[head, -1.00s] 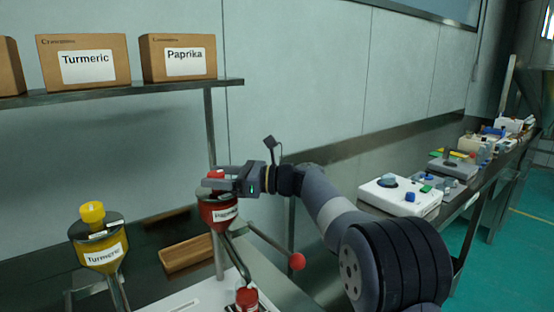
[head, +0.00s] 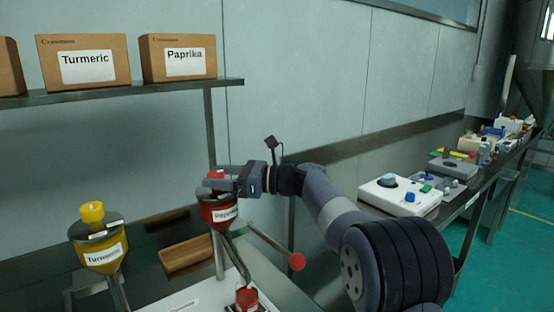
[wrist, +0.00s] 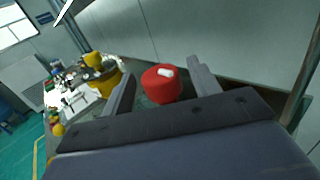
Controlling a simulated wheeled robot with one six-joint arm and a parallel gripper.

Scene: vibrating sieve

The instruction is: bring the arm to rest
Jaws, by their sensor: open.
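My gripper (head: 216,182) is open at the top of the red paprika hopper (head: 220,213) in the head view. In the wrist view my gripper (wrist: 160,85) has its two fingers spread, with a red knob (wrist: 161,86) between and just beyond them. I see a gap between the knob and each finger. In the head view the fingers partly hide that knob. My arm reaches in from the lower right.
A yellow turmeric hopper (head: 102,250) stands to the left. A lever with a red ball (head: 297,261) sticks out below my arm. A shelf (head: 120,91) holds labelled boxes above. Instruments (head: 400,196) stand on the right bench.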

